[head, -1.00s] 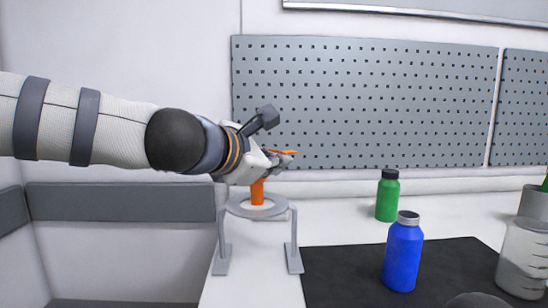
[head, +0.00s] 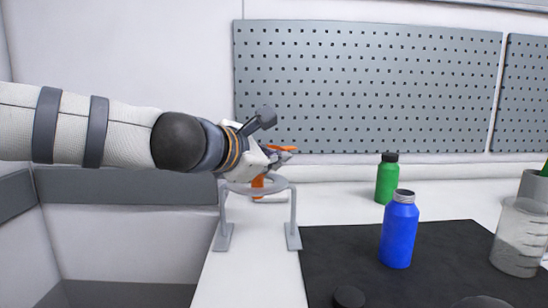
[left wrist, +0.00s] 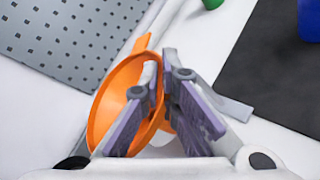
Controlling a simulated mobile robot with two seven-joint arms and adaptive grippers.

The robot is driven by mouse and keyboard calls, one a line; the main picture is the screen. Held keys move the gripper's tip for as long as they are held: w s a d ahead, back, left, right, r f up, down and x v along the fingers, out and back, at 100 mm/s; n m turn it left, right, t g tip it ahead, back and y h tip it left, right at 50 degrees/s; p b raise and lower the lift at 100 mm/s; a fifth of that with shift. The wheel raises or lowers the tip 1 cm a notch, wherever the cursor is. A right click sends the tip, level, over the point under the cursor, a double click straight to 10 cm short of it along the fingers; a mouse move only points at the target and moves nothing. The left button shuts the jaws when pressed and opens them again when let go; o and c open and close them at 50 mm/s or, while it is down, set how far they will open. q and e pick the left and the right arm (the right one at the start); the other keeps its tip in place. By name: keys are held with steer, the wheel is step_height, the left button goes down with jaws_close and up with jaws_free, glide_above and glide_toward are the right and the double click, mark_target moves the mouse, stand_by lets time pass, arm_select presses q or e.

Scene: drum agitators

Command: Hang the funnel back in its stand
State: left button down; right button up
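The orange funnel (head: 282,148) is in my left gripper, above the grey ring stand (head: 293,222). Its orange stem reaches down to the ring; I cannot tell if it is fully inside the opening. My left gripper (head: 284,156) is at the funnel's mouth, over the right part of the ring. In the left wrist view, its purple-padded fingers (left wrist: 164,100) are closed about the wall of the funnel (left wrist: 112,85), one finger inside the cone and one outside. Part of the stand (left wrist: 235,106) shows right of the fingers. My right gripper is not in view.
A blue bottle (head: 399,232) stands on the black mat (head: 335,255), with a dark round cap (head: 349,296) near the front. A green bottle (head: 386,182) stands behind. A clear beaker (head: 518,240) is at the right. A grey pegboard (head: 365,85) is behind the bench.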

arm_select(q)
steer(key=shift+f, duration=0.3)
steer(key=shift+f, duration=0.1)
steer(key=shift+f, duration=0.4)
steer(key=shift+f+b, duration=0.25)
steer(key=shift+b, duration=0.05)
stand_by(0.6)
steer(key=c, duration=1.4)
jaws_free()
steer(key=shift+f, duration=0.1)
